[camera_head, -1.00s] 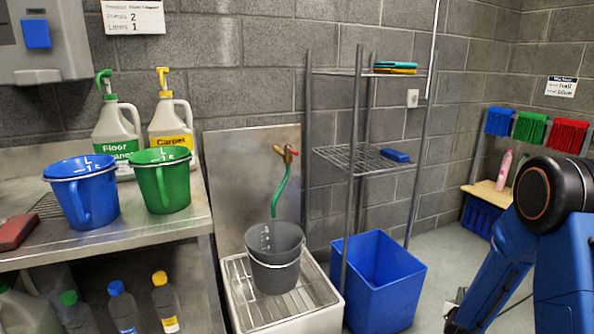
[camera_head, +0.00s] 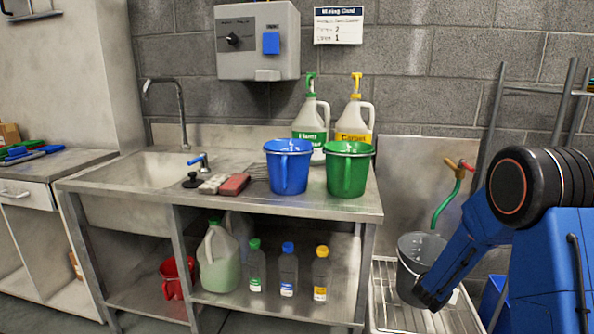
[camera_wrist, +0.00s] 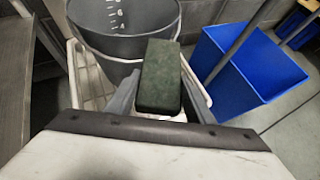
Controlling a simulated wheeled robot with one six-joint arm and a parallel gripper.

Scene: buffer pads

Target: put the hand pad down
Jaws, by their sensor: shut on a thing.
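A dark green hand pad (camera_wrist: 160,75) is in the wrist view, held between the two grey fingers of my gripper (camera_wrist: 159,92). My gripper is shut on it. Seen from the wrist, the pad overlaps the near rim of the grey bucket (camera_wrist: 110,45); I cannot tell its height above it. In the head view my blue arm is at the right, partly in front of the grey bucket (camera_head: 412,262); the pad cannot be made out there.
On the steel counter (camera_head: 310,203) stand a blue bucket (camera_head: 288,168), a green bucket (camera_head: 349,170) and two jugs. A red pad (camera_head: 233,185) and a pale pad (camera_head: 212,184) lie left of them, near the sink basin (camera_head: 150,172). A blue bin (camera_wrist: 245,65) stands right of the grey bucket.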

